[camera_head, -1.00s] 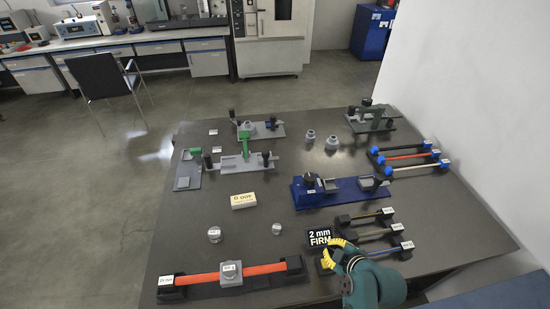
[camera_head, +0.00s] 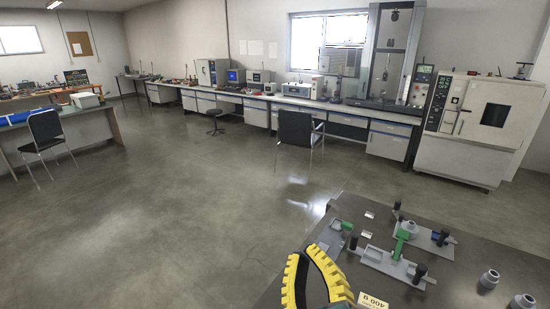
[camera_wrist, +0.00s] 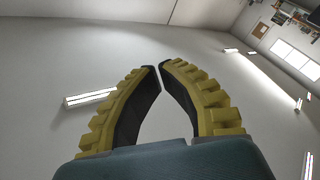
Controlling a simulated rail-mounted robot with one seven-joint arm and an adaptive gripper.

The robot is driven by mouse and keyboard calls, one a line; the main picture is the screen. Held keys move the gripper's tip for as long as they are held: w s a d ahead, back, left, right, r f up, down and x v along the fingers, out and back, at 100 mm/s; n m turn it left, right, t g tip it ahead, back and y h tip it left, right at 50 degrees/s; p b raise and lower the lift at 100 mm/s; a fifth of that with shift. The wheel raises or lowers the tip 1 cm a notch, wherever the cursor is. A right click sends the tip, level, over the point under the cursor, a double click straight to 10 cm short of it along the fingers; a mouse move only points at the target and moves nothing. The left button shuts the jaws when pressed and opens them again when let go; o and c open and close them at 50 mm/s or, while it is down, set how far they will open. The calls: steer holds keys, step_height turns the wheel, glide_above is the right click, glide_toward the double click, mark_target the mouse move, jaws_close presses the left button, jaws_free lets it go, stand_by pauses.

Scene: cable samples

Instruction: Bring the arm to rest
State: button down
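My gripper (camera_head: 306,252) is raised in the lower middle of the head view, in front of the near left part of the dark table (camera_head: 470,258). Its two yellow ribbed fingers point up. In the wrist view my gripper (camera_wrist: 160,66) has its curved fingertips almost meeting, with nothing held between them. Most of my arm is below the head view's edge.
Open floor (camera_head: 200,200) lies left of the table. A chair (camera_head: 296,130), a long bench (camera_head: 262,100) and a white oven cabinet (camera_head: 480,130) stand beyond.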

steer(key=s+d+r+m+t+h, duration=0.1)
steer(key=s+r+m+t+h, duration=0.15)
steer(key=s+r+m, duration=0.6)
step_height(320, 180, up, 25)
steer(key=w+y+p, duration=0.1)
steer(key=p, duration=2.4)
steer(key=shift+r+n+t, duration=0.1)
steer(key=shift+n+t, duration=0.15)
